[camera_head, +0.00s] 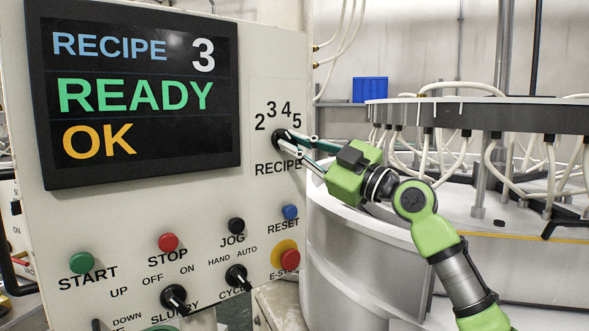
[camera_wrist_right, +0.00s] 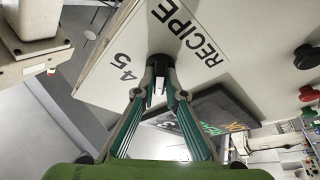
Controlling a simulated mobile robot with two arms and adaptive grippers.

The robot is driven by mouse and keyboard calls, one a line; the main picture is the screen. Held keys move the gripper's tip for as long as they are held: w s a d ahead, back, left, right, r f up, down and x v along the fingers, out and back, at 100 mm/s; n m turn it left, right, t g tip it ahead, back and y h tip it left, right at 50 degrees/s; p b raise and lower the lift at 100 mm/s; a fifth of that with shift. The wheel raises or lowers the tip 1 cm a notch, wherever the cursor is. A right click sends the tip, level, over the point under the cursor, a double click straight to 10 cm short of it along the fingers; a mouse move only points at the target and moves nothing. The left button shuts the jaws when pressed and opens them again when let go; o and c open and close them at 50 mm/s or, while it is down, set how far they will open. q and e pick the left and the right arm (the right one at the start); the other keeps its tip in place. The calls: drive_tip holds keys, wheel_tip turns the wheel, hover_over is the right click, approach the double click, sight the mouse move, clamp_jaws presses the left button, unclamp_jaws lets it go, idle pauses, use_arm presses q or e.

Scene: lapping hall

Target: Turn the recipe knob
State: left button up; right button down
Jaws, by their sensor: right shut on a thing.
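The recipe knob (camera_head: 279,137) is a black knob on the light control panel (camera_head: 208,215), with the numbers 2 to 5 around its top and the word RECIPE under it. My right gripper (camera_head: 287,140) reaches in from the right, and its fingers are shut on the knob. The right wrist view also shows the fingertips on both sides of the dark knob (camera_wrist_right: 160,64), which they partly hide. The screen (camera_head: 140,95) reads RECIPE 3, READY, OK. The knob's exact pointing direction is hidden by the fingers. My left gripper is not in view.
Below are a green START button (camera_head: 81,263), a red STOP button (camera_head: 168,243), a black JOG button (camera_head: 236,226), a blue RESET button (camera_head: 290,212) and a red emergency stop (camera_head: 289,260). A round white machine (camera_head: 345,245) with hoses stands close on the right, under my right arm.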

drive_tip(key=n+g, duration=0.1)
drive_tip(key=n, duration=0.2)
drive_tip(key=shift+r+n+b, duration=0.15)
drive_tip(key=shift+n+b, duration=0.15)
drive_tip(key=shift+b, duration=0.05)
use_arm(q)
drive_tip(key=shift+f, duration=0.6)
use_arm(e)
drive_tip(key=shift+d+n+g, duration=0.1)
drive_tip(key=shift+n+g, duration=0.5)
drive_tip(key=shift+n, duration=0.1)
drive_tip(key=c, duration=2.1)
unclamp_jaws()
